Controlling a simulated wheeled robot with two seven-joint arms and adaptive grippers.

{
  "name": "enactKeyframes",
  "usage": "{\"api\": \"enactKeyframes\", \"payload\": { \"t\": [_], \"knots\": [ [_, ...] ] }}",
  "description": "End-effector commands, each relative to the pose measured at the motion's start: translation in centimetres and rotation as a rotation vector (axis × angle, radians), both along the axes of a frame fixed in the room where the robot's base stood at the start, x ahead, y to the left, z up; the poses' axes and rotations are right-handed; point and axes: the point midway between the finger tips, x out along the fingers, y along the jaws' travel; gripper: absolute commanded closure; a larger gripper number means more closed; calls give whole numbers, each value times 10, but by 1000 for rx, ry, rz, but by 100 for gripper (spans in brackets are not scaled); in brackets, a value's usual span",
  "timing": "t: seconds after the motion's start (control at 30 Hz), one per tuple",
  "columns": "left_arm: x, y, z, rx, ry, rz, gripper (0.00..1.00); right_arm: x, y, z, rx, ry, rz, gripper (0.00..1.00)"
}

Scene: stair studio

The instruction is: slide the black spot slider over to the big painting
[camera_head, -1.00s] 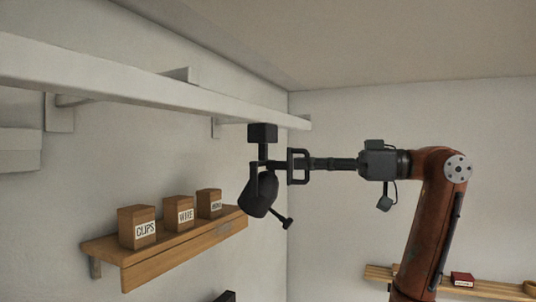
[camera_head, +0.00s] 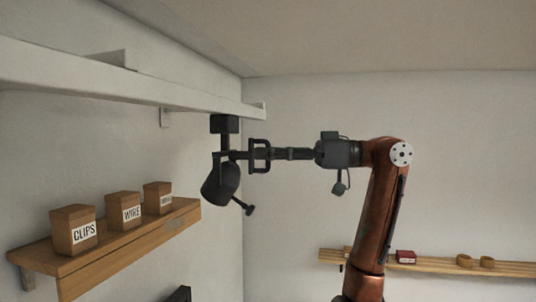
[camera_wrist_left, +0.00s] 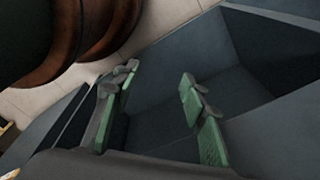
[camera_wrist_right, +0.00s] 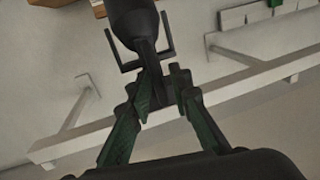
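The black spot slider (camera_head: 222,180) hangs below the white rail (camera_head: 150,88), its lamp head tilted downward. Its block (camera_head: 224,124) sits against the rail's underside, near the far end. My right gripper (camera_head: 233,155) reaches in from the right and is shut on its stem. The right wrist view shows the fingertips (camera_wrist_right: 165,80) close together at the stem, below the dark lamp (camera_wrist_right: 135,22). My left gripper (camera_wrist_left: 158,78) shows only in its wrist view, with its fingers apart and nothing between them. I see no big painting in these views.
A wooden shelf (camera_head: 130,258) on the left wall carries boxes marked CLIPS (camera_head: 75,231) and WIRE (camera_head: 124,212), and a third box (camera_head: 158,198). A low shelf (camera_head: 430,266) on the far wall holds a red box (camera_head: 405,257) and small round items.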

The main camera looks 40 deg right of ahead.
Motion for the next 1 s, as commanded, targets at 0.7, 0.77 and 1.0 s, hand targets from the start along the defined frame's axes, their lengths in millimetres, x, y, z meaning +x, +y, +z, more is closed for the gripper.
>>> {"api": "enactKeyframes", "payload": {
  "t": [0.7,0.77,1.0],
  "knots": [
    [5,1,0,1,-6,-1,60,-37,-47,1,2,0,-4,75],
    [5,1,0,0,-5,-1,60,-45,-57,1,2,0,-5,75],
    [5,1,0,0,-5,-1,60,-69,-86,1,1,-1,-3,75]
  ]
}}
